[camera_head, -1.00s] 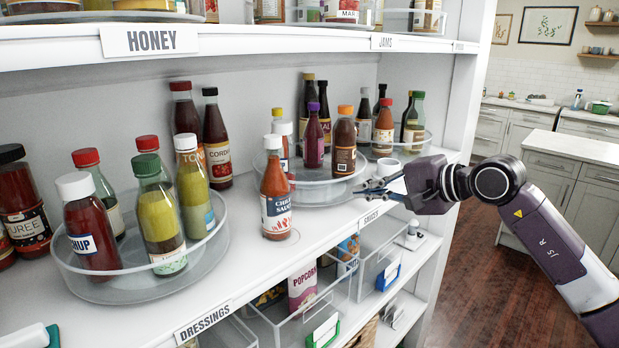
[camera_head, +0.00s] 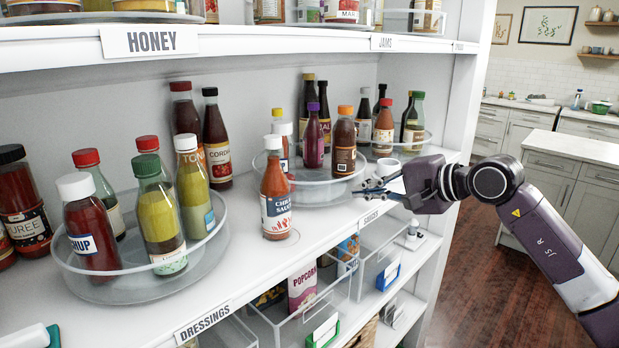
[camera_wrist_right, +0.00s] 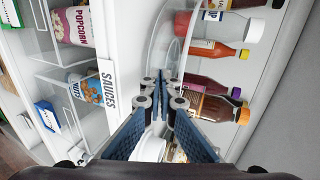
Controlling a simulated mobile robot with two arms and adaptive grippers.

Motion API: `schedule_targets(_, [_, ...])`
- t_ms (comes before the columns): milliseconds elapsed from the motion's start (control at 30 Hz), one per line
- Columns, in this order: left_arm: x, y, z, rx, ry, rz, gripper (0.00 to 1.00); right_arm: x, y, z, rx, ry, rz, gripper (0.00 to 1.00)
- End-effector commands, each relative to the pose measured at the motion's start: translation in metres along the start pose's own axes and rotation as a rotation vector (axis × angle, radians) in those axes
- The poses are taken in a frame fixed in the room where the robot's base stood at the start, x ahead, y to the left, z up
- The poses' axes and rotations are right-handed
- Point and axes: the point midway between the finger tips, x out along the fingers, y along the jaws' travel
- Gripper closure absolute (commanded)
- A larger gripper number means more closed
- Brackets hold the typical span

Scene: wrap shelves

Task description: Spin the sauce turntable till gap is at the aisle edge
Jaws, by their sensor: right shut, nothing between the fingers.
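The sauce turntable (camera_head: 318,192) is a clear round tray with a low rim, at the middle of the shelf behind the SAUCES label (camera_head: 371,217). A purple bottle (camera_head: 314,143), a brown bottle with an orange cap (camera_head: 343,148) and others stand on it, mostly toward the back. Its front floor looks bare. My right gripper (camera_head: 361,190) is shut and empty, its fingertips at the turntable's right front rim. In the right wrist view the fingertips (camera_wrist_right: 162,82) are together by the clear rim (camera_wrist_right: 157,45); I cannot tell whether they touch.
A chilli sauce bottle (camera_head: 276,205) stands on the shelf just left of the turntable. Another turntable (camera_head: 215,250) with dressings is further left. A small white cup (camera_head: 388,168) and a third turntable (camera_head: 425,142) are to the right. The upper shelf (camera_head: 215,52) is overhead.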

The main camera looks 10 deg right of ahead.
Motion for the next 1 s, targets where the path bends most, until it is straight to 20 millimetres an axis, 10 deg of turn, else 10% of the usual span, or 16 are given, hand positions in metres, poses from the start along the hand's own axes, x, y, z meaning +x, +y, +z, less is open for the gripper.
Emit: schedule_targets(1000, [-0.006,0.000,0.001,0.001,-0.002,0.000,0.60,0.018,-0.007,-0.006,0.001,0.001,0.000,1.00])
